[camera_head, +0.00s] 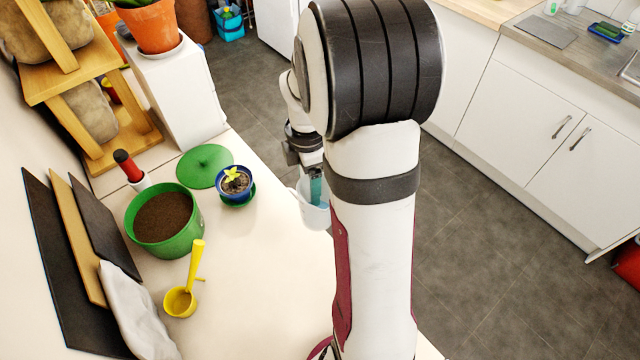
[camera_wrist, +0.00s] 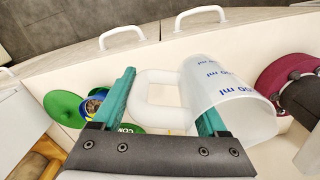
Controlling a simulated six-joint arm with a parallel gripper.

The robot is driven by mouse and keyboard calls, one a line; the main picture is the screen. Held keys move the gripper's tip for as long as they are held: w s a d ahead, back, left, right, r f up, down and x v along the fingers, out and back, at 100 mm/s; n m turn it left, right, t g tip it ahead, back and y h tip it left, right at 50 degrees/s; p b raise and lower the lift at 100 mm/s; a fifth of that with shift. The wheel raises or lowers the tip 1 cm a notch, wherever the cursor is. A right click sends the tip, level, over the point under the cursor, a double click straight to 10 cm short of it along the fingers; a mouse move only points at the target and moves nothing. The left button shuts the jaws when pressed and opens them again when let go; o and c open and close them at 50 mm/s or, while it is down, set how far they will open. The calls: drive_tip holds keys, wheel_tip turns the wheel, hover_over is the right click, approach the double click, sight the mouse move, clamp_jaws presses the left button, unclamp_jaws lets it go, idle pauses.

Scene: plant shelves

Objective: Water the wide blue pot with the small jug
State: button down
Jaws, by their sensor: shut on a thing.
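The small jug (camera_head: 311,216) is translucent white with blue volume marks. It hangs near the right edge of the white tabletop, partly hidden behind my arm. My gripper (camera_head: 315,186) is shut on its white handle; in the wrist view the teal fingers (camera_wrist: 163,98) flank the handle loop, with the jug body (camera_wrist: 238,105) to the right. The blue pot (camera_head: 236,190) stands on a green saucer to the left of the jug, with dark soil and a small yellow plant. In the wrist view the pot (camera_wrist: 91,107) is at the left. Whether the jug holds water, I cannot tell.
A large green pot (camera_head: 163,220) of soil stands left of the blue pot, with a green lid (camera_head: 205,165) behind. A yellow scoop (camera_head: 180,298) and a white cloth (camera_head: 135,315) lie in front. An orange pot (camera_head: 152,26) stands on a white cabinet. The table's front middle is clear.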

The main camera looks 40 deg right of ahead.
drive_tip(key=w+a+n, duration=0.7)
drive_tip(key=a+n, duration=0.6)
drive_tip(key=n, duration=0.3)
drive_tip(key=w+a+n, duration=0.7)
drive_tip(key=a+n, duration=0.6)
drive_tip(key=n, duration=0.3)
drive_tip(key=shift+w+r, duration=0.35)
drive_tip(key=shift+w+d, duration=0.1)
drive_tip(key=w+d, duration=0.2)
drive_tip(key=w, duration=0.3)
drive_tip(key=shift+w+d, duration=0.3)
drive_tip(key=shift+w, duration=0.05)
drive_tip(key=shift+d, duration=0.1)
